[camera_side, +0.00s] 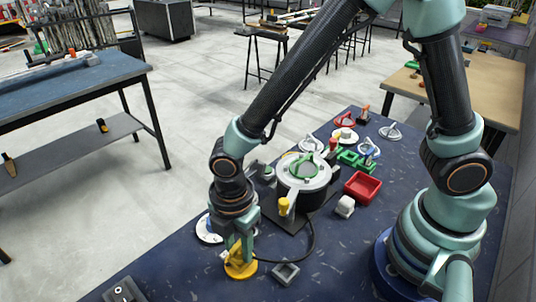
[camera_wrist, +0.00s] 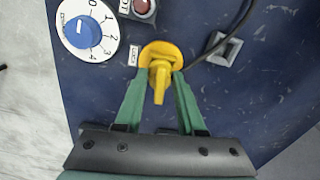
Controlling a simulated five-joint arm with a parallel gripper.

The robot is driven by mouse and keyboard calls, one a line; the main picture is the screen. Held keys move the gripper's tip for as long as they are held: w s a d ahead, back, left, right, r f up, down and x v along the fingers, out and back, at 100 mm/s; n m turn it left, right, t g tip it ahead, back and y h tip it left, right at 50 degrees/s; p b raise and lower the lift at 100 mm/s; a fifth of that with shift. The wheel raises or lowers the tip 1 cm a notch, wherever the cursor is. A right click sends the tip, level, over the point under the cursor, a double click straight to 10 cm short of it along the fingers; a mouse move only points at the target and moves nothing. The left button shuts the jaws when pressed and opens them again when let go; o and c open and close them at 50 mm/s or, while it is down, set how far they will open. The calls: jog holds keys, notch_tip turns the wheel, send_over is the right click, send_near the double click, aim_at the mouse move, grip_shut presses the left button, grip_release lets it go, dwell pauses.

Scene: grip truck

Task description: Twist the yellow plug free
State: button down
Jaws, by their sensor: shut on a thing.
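The yellow plug (camera_side: 241,267) is near the front edge of the dark blue table in the side view, with a round yellow base and an upright grip part. In the wrist view the yellow plug (camera_wrist: 160,82) lies between my gripper's two green fingers, its base beyond their tips. My gripper (camera_side: 240,250) points down over the plug. In the wrist view my gripper (camera_wrist: 161,80) is shut on the plug's upright part. Whether the base is off the table cannot be told.
A white dial with a blue knob (camera_wrist: 82,32) and a red button (camera_wrist: 141,6) are close by. A grey square frame (camera_side: 286,273) lies right of the plug, beside a dark cable. A red tray (camera_side: 362,187) and a round device with a green handle (camera_side: 304,172) stand farther back.

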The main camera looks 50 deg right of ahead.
aim_at(238, 244)
jog(key=c, duration=0.8)
grip_release()
jog(key=shift+s+d+f, duration=0.15)
jog(key=shift+r, duration=3.9)
jog(key=d+r+m+t, duration=0.2)
jog(key=d+r+m, duration=0.4)
jog(key=d+m, duration=0.4)
jog(key=w+d+r+m+t, duration=0.1)
jog(key=d+r+m+t, duration=0.2)
jog(key=d+r+m, duration=0.4)
jog(key=d+m, duration=0.2)
jog(key=d, duration=0.2)
jog(key=shift+w+d+r+m+t, duration=0.2)
jog(key=shift+r+m+t, duration=0.1)
jog(key=shift+m, duration=0.1)
